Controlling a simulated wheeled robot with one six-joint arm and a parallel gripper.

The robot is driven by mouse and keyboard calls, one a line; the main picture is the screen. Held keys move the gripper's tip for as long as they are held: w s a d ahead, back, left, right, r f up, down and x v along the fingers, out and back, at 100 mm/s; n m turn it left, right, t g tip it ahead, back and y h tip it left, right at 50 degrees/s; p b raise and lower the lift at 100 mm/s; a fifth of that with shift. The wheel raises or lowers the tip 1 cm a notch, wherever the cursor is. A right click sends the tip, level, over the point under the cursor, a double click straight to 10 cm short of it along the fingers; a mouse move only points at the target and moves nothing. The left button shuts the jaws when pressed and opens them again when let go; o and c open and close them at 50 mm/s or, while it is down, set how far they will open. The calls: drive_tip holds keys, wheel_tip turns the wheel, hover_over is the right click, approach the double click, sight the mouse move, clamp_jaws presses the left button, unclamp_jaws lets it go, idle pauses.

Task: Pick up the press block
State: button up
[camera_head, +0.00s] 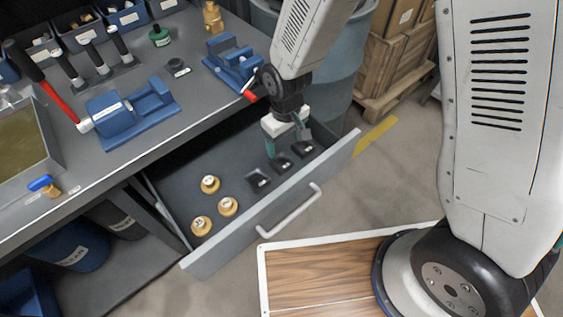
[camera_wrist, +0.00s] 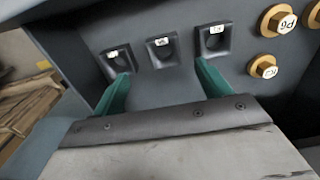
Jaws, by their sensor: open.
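Three black square blocks with round hollows and small white labels lie in a row in the open drawer; I cannot read which is the press block. In the head view they are the left block (camera_head: 258,181), the middle block (camera_head: 281,164) and the right block (camera_head: 303,149). The wrist view shows all three: one at left (camera_wrist: 119,60), one in the middle (camera_wrist: 161,51) and one at right (camera_wrist: 212,41). My gripper (camera_head: 287,139) is open with green fingers, over the drawer's right part. In the wrist view the fingers point toward the row, with nothing held between them.
Several brass pieces (camera_head: 227,206) with white labels lie in the drawer's left half. The drawer front (camera_head: 240,232) has a light handle (camera_head: 290,212). The workbench (camera_head: 185,105) above carries blue vises (camera_head: 133,112). Wooden crates (camera_head: 392,50) stand behind.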

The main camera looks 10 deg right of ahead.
sight(281, 158)
drive_tip(key=f, duration=0.5)
drive_tip(key=a+f, duration=0.1)
drive_tip(key=f, duration=0.2)
drive_tip(key=shift+w+f, duration=0.15)
drive_tip(key=shift+f, duration=0.1)
drive_tip(key=shift+c, duration=0.3)
drive_tip(key=c, duration=1.2)
drive_tip(key=shift+r, duration=0.15)
